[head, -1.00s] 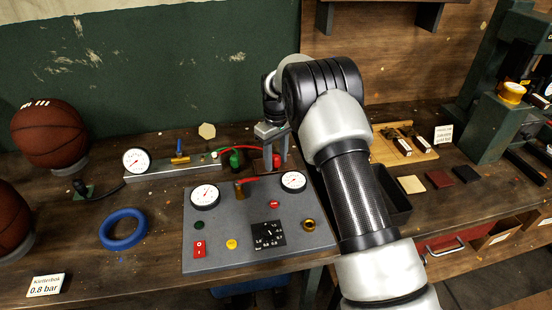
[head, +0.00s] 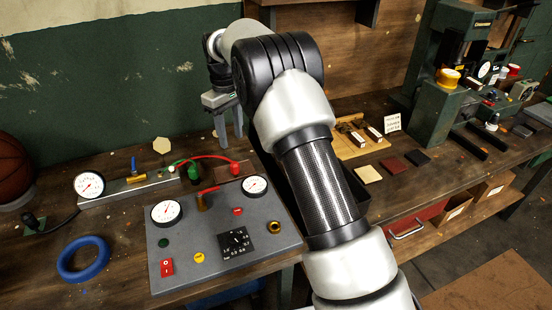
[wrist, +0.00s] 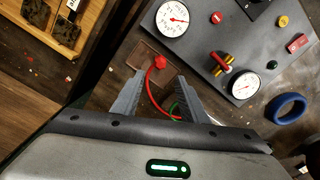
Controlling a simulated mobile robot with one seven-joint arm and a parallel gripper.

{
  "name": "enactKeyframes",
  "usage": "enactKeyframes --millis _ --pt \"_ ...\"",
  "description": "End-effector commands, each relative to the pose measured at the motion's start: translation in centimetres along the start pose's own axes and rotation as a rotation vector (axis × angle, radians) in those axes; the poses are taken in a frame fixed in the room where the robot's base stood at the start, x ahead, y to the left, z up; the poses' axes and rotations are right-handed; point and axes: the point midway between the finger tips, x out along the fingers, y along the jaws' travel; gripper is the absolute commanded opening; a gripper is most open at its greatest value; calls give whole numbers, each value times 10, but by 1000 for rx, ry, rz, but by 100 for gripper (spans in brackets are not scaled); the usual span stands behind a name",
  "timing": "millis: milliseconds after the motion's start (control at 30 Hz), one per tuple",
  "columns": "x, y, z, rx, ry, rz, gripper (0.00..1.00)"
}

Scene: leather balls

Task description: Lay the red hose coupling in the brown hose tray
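The red hose coupling (head: 234,168) is at the end of a curved red hose behind the gauge panel. In the wrist view the red coupling (wrist: 159,62) lies on the brown hose tray (wrist: 142,52), with the hose running back toward me. The tray is hard to make out against the dark bench in the head view. My gripper (head: 230,142) is above and behind the coupling, fingers pointing down. In the wrist view my gripper (wrist: 160,76) has its fingers spread, with nothing clamped between them.
The grey gauge panel (head: 215,262) stands in front, with dials, buttons and a red-handled valve. A metal bar with a gauge (head: 89,185) and a green fitting (head: 193,172) are to the left. A blue ring (head: 83,258) lies front left. A wooden tray (head: 360,148) is right.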

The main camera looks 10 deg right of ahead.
Motion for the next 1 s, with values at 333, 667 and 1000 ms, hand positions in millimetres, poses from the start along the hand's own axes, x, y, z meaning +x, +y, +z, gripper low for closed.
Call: enactKeyframes --millis 333,667,1000 --pt "-128 -14 96 212 135 60 40" --pt "-192 -82 254 485 317 128 40" --pt "-157 -143 359 682 453 176 40"
